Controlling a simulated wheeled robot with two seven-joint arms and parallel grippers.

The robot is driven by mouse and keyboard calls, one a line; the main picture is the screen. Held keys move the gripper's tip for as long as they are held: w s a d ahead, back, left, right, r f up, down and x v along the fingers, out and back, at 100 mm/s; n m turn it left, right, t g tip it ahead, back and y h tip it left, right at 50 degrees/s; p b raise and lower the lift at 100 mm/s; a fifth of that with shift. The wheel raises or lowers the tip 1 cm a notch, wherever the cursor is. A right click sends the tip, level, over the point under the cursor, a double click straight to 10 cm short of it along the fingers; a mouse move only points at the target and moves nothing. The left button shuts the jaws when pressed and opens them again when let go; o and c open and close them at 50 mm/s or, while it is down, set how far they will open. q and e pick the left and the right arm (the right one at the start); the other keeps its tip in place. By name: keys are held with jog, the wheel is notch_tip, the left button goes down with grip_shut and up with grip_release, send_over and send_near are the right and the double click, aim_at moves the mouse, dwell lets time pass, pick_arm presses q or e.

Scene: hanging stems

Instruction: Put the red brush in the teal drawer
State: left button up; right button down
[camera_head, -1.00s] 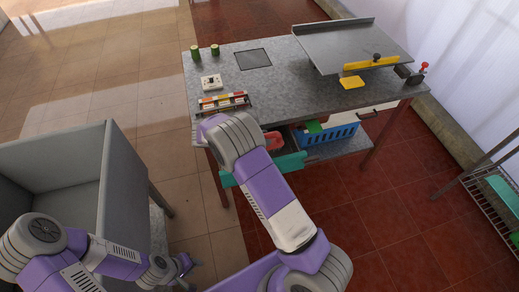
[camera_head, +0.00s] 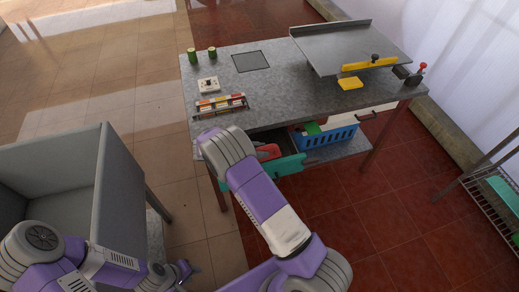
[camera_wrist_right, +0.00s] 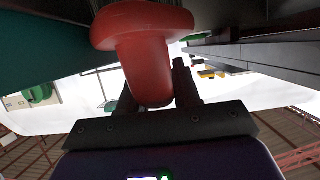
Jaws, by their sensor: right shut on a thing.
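The teal drawer (camera_head: 289,167) is pulled out below the left part of the workbench. The red brush (camera_wrist_right: 146,45) stands out between the fingers of my right gripper (camera_wrist_right: 152,92), which is shut on it. A red shape, likely the brush, shows in the head view (camera_head: 268,151) just inside the drawer front; whether it touches the drawer floor cannot be told. My right arm hides the right gripper and the drawer's left part in the head view. My left gripper (camera_head: 184,270) is low at the left, away from the drawer; its jaw gap is unclear.
A blue basket (camera_head: 328,143) stands on the lower shelf right of the drawer. The workbench (camera_head: 280,90) above carries a rack of coloured pieces (camera_head: 221,103), a white switch box (camera_head: 208,85) and green cans (camera_head: 202,55). A grey bin (camera_head: 118,190) stands at the left.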

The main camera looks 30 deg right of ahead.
jog(key=shift+f, duration=0.15)
jog(key=c, duration=0.8)
grip_release()
jog(key=shift+r, duration=0.45)
jog(key=p+v, duration=0.2)
jog(key=v, duration=1)
